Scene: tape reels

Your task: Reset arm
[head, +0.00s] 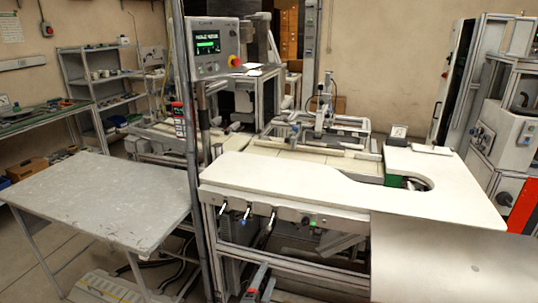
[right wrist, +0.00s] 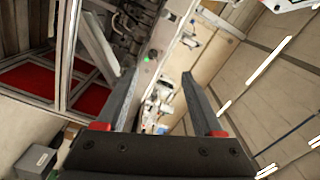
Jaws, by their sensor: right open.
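My right gripper (right wrist: 157,75) shows in the right wrist view with its two dark fingers spread apart and red parts at their bases. Nothing is between the fingers. In the head view a small part of it, grey with red, appears low in front of the white workbench (head: 290,187), near the bottom edge (head: 264,276). The gripper looks clear of the bench, though its exact distance is hard to tell. My left gripper is not in the head view. No tape reel can be made out clearly.
A scuffed grey table (head: 110,200) stands at the left. A metal post (head: 187,130) and a screen box (head: 214,47) rise between it and the workbench. A green-lit button (head: 312,223) is on the bench front. A machine (head: 508,140) stands at the right.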

